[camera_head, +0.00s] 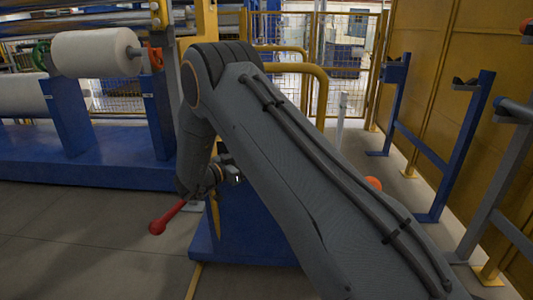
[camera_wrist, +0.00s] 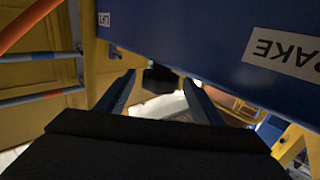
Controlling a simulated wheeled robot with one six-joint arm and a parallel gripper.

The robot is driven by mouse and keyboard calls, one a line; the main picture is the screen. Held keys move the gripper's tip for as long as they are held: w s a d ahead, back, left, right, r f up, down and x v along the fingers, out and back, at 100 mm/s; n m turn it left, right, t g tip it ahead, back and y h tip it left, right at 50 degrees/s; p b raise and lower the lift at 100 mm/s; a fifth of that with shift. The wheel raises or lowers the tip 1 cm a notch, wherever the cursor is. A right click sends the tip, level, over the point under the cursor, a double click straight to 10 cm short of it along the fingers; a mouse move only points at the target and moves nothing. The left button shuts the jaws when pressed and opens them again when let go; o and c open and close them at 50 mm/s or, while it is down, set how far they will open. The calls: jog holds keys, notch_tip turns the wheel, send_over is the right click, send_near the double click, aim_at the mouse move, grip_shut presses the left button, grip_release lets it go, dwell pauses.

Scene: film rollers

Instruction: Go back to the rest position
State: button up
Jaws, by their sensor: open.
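My gripper (camera_wrist: 158,78) shows in the wrist view with its two dark fingers spread apart. No object is clearly held between them. A small dark block (camera_wrist: 160,78) appears beyond the fingertips; I cannot tell how far away it is. In the head view my grey arm fills the middle, rising from the lower right, bending at the top and folding down to the wrist. The wrist is near a red lever (camera_head: 167,216) and a blue stand (camera_head: 245,235). The arm hides much of that stand, and the fingers cannot be made out there.
A blue panel (camera_wrist: 225,35) with an upside-down label (camera_wrist: 283,52) is close above the fingers in the wrist view. In the head view, a white roll (camera_head: 92,53) sits on blue supports at left. Blue racks (camera_head: 465,140) line the yellow wall at right. Floor is clear at lower left.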

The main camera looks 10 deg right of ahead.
jog(key=shift+v, duration=1.1)
jog(key=shift+r, duration=0.1)
